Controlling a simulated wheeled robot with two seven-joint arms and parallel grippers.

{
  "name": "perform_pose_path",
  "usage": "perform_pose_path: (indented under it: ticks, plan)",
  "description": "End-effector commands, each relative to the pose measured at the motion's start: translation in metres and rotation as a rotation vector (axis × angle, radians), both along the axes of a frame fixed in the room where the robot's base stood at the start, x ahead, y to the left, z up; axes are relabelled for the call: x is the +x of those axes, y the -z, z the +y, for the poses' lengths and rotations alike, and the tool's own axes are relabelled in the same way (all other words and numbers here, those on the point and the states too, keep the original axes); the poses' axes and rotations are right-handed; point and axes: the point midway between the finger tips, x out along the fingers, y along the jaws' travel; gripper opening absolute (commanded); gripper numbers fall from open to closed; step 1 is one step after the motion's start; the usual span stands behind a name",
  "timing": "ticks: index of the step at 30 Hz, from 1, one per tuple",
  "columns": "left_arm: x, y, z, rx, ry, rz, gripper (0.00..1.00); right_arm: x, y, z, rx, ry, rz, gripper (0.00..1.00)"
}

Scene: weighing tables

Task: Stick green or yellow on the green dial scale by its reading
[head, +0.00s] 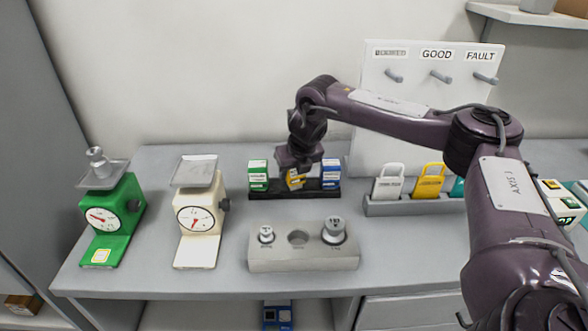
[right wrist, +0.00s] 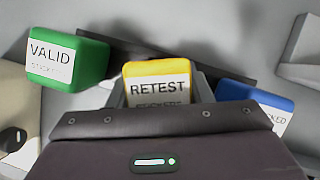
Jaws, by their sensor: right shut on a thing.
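The green dial scale (head: 118,215) stands at the table's left with a metal weight (head: 97,160) on its pan. Its red needle points left and slightly up; the figures are too small to read. My right gripper (head: 296,176) is shut on the yellow RETEST sticker block (right wrist: 158,82), at the middle of the dark rack (head: 275,195). I cannot tell whether the block is lifted. The green VALID block (head: 258,175) is left of it, also in the right wrist view (right wrist: 70,60). My left gripper is out of view.
A cream dial scale (head: 200,215) with an empty pan stands right of the green one. A blue block (head: 331,172) is at the rack's right. A grey weight holder (head: 300,259) stands in front. Tags (head: 428,180) and a peg board (head: 425,120) are at right.

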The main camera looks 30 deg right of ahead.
Motion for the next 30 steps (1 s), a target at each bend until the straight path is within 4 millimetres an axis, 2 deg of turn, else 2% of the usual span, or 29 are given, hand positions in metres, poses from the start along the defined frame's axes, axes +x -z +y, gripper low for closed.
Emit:
perform_pose_path:
  ticks: [9, 18, 19, 24, 30]
  plan:
    - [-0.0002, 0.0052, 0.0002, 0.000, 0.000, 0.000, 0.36, 0.0000, 0.0097, -0.0001, 0.000, 0.001, 0.000, 0.27]
    - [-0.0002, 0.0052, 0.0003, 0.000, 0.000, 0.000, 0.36, 0.0001, 0.0104, -0.0001, 0.000, 0.000, -0.001, 0.27]
    - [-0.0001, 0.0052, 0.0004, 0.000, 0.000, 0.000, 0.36, 0.0001, 0.0104, -0.0001, 0.000, 0.000, -0.001, 0.47]
    - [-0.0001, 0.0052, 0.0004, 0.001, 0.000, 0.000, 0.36, 0.0000, 0.0105, -0.0001, 0.000, 0.000, -0.001, 0.69]
    - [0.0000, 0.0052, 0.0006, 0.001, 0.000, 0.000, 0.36, 0.0000, 0.0106, -0.0001, 0.000, 0.000, 0.000, 0.71]
